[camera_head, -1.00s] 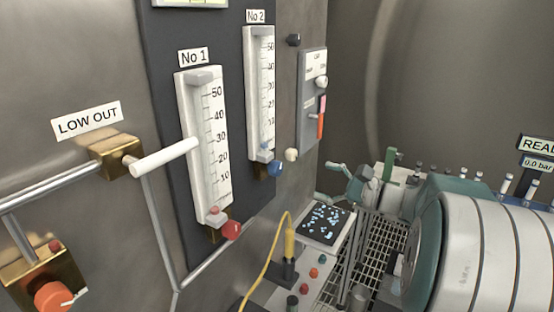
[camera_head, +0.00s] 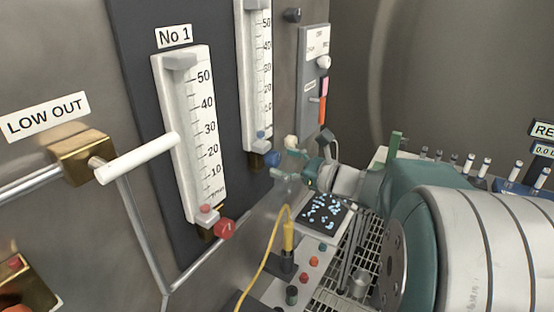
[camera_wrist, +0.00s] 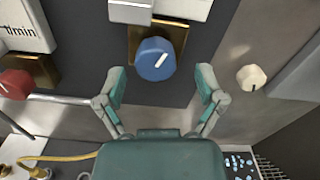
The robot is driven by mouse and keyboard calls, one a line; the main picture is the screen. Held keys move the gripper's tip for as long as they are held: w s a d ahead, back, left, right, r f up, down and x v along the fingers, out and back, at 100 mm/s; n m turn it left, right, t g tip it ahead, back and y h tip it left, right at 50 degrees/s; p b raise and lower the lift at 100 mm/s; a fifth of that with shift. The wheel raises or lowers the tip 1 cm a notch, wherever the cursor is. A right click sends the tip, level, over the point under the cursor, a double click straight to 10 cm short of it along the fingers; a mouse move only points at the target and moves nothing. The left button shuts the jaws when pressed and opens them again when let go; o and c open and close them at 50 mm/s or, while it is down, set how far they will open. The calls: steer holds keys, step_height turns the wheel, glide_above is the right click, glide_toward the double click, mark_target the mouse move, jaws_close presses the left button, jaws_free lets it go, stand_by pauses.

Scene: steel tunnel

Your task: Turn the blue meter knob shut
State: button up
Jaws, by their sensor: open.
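The blue knob (camera_head: 272,159) sits at the foot of the No 2 meter (camera_head: 257,80) on a brass block. In the wrist view the blue knob (camera_wrist: 155,57) faces me, its white mark slanting from its middle toward the lower right. My gripper (camera_wrist: 160,78) is open. Its two teal fingers stand on either side just below the knob, with empty space between them, and they do not clasp it. In the head view my gripper (camera_head: 300,165) is close to the wall, just right of the knob.
A red knob (camera_head: 224,229) sits under the No 1 meter (camera_head: 190,130). A cream knob (camera_wrist: 251,78) is to the right in the wrist view. A white handle (camera_head: 136,158) juts out at left. A yellow cable (camera_head: 265,262) rises from the lower bench.

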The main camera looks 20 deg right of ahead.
steer(key=shift+x, duration=0.85)
steer(key=shift+a, duration=0.5)
steer(key=shift+d, duration=0.2)
steer(key=c, duration=1.1)
steer(key=shift+c, duration=0.2)
steer(key=n, duration=0.4)
steer(key=shift+n, duration=0.3)
steer(key=o, duration=1.1)
